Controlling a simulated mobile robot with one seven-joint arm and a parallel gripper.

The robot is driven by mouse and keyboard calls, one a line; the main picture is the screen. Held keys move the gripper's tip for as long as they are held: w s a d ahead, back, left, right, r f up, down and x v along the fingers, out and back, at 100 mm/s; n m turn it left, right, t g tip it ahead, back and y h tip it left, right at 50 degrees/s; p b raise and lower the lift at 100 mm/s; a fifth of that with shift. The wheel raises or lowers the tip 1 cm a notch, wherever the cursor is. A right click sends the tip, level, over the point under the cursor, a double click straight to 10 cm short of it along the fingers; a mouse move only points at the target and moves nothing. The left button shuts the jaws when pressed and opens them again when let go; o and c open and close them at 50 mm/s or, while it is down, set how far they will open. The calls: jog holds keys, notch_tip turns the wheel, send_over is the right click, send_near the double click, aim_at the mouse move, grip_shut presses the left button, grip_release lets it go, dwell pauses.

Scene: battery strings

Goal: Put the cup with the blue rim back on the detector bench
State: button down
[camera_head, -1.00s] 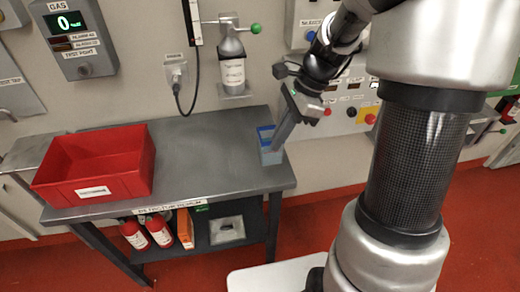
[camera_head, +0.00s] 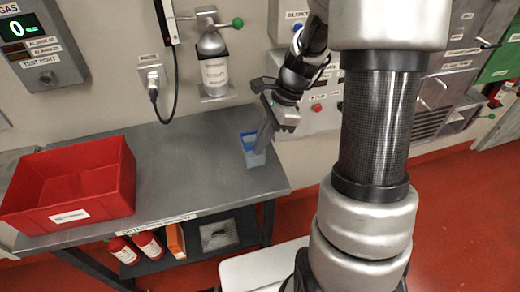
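The cup with the blue rim (camera_head: 249,143) is a pale, translucent blue vessel over the right end of the grey detector bench (camera_head: 195,150). It looks upright. Whether its base touches the bench top is not clear. My gripper (camera_head: 263,145) reaches down from the upper right, and its fingers overlap the cup's right side and rim. The fingers are seen edge-on, so I cannot tell whether they are closed on the cup wall or apart.
A red bin (camera_head: 75,185) stands on the bench's left part. The middle of the bench top is clear. A bottle (camera_head: 214,65) sits on a wall bracket behind. The lower shelf holds red bottles (camera_head: 148,246) and an orange box (camera_head: 175,240).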

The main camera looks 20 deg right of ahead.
jog(key=shift+f, duration=1.3)
jog(key=shift+f, duration=0.15)
jog(key=c, duration=2)
grip_release()
jog(key=shift+c, duration=0.2)
